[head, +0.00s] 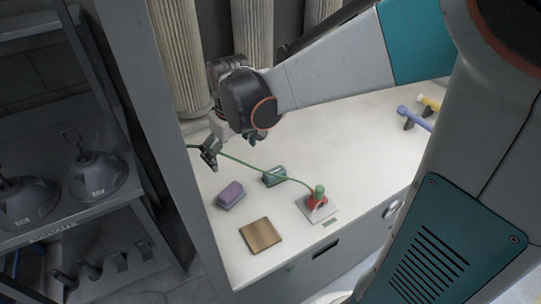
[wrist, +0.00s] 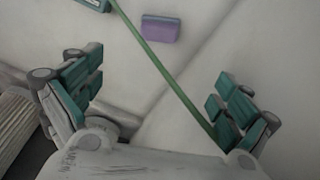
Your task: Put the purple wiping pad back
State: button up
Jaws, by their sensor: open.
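The purple wiping pad (head: 231,193) lies on the white worktop, near its left edge in the head view. It also shows at the top middle of the wrist view (wrist: 161,28), beyond my fingertips. My gripper (head: 232,146) is open and empty above the worktop, behind the pad and apart from it. In the wrist view its two teal-padded fingers (wrist: 150,98) are spread wide. A teal pad (head: 274,177) lies right of the purple one. A flat brown square (head: 261,235) lies in front of it; I cannot tell whether it is the pad's place.
A green hose (head: 240,162) crosses the worktop to a red fitting with a green top (head: 317,199). Blue and yellow handled tools (head: 414,118) lie at the far right. A shelf with grey domed weights (head: 98,178) stands left. Columns (head: 180,55) rise behind the worktop.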

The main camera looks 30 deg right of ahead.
jog(key=s+r+m+t, duration=0.1)
jog(key=s+r+t, duration=0.1)
jog(key=s, duration=0.6)
jog(key=s+r+m+t, duration=0.1)
jog(key=s+r, duration=0.3)
jog(key=s, duration=0.4)
jog(key=shift+s+r+m+t, duration=0.15)
jog(key=shift+r+m+t, duration=0.2)
jog(key=shift+t, duration=0.45)
jog(key=shift+f, duration=0.1)
